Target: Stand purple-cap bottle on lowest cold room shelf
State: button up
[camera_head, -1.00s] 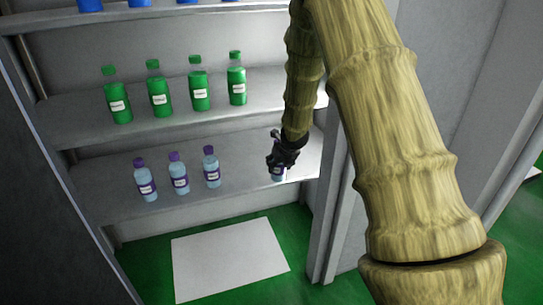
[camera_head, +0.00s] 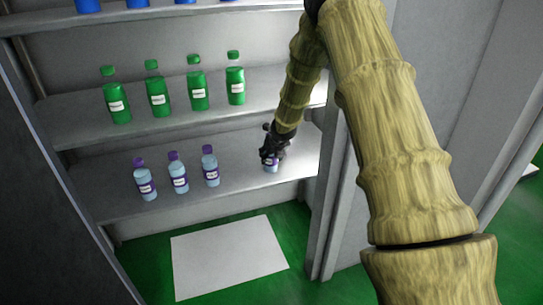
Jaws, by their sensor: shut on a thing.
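My gripper (camera_head: 272,150) is at the right part of the lowest shelf (camera_head: 230,193) in the head view. It is shut on a pale bottle with a purple label (camera_head: 271,165). The gripper hides the bottle's top, so its cap does not show. The bottle looks upright at shelf level; I cannot tell whether its base touches the shelf. Several bottles stand on this shelf; three purple-cap bottles (camera_head: 179,173) stand upright in a row to the left of my gripper.
Several green bottles (camera_head: 197,85) stand on the shelf above (camera_head: 75,122). Blue bottles (camera_head: 88,5) show on the top shelf. A side wall (camera_head: 330,190) is close to the right of my gripper. A white sheet (camera_head: 230,258) lies on the green floor. Shelf room is free between the row and my gripper.

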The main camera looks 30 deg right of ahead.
jog(key=shift+f, duration=0.1)
jog(key=o, duration=1.3)
jog(key=shift+d+v, duration=0.45)
jog(key=shift+v, duration=3.25)
jog(key=s+a+f+n+g+h, duration=0.15)
jog(key=s+a+f+n, duration=0.25)
jog(key=s+f+n, duration=0.5)
jog(key=s+a+f+n+g, duration=0.3)
jog(key=s+a+f+n, duration=0.15)
jog(key=s+f, duration=0.5)
jog(key=s+a+f+n+g+h, duration=0.15)
jog(key=s+a+f+n, duration=0.25)
jog(key=s+f+n, duration=0.55)
jog(key=s+a+f+n+y, duration=0.2)
jog(key=s+a+n, duration=0.5)
jog(key=s, duration=0.4)
jog(key=s+a+f+n+y, duration=0.2)
jog(key=s+a+n, duration=0.6)
jog(key=s+a, duration=0.1)
jog(key=shift+s+a+y, duration=0.15)
jog(key=shift+s+y, duration=0.15)
jog(key=shift+s, duration=0.6)
